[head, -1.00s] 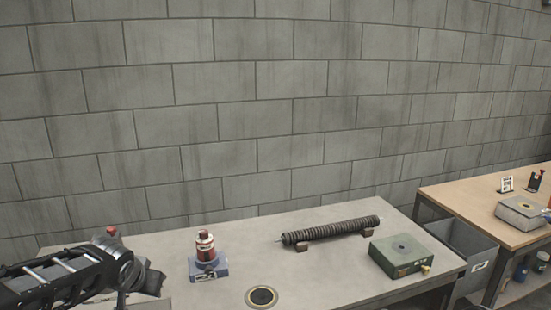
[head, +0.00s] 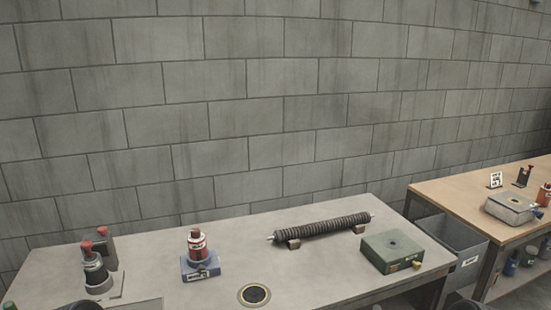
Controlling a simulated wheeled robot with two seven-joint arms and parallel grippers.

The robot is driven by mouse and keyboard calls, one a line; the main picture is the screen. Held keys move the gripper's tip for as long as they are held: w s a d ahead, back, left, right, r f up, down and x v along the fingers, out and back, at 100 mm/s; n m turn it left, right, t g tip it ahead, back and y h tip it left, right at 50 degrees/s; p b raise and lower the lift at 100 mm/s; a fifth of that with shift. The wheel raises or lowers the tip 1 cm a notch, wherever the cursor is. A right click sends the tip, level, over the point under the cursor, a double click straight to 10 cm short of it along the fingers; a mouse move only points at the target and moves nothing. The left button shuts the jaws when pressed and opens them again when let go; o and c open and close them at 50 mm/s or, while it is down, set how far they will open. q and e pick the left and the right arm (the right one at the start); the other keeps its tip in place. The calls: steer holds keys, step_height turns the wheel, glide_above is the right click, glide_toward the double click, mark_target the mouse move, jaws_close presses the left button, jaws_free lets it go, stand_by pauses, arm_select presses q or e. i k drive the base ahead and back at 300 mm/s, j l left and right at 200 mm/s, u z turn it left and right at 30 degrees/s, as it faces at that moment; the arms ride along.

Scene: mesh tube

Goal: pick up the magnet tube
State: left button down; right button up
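A long dark ribbed tube (head: 322,227) with thin pale rod ends lies across two small brown blocks at the back of the grey table (head: 330,280). It looks like the magnet tube, though no label on it can be read. Nothing touches it except its supports. Neither gripper can be made out. Dark rounded shapes, cut off by the bottom edge at left and right, may be parts of my arms.
A red and white cylinder (head: 197,245) stands on a blue block (head: 201,266) left of the tube. A green box (head: 392,251) is at its right. Black red-topped items (head: 97,268) stand far left. A grey bin (head: 452,243) is beside the table.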

mark_target(95, 270)
steer(key=k+j, duration=0.3)
steer(key=j, duration=0.15)
steer(key=k+j, duration=0.35)
steer(key=j, duration=0.1)
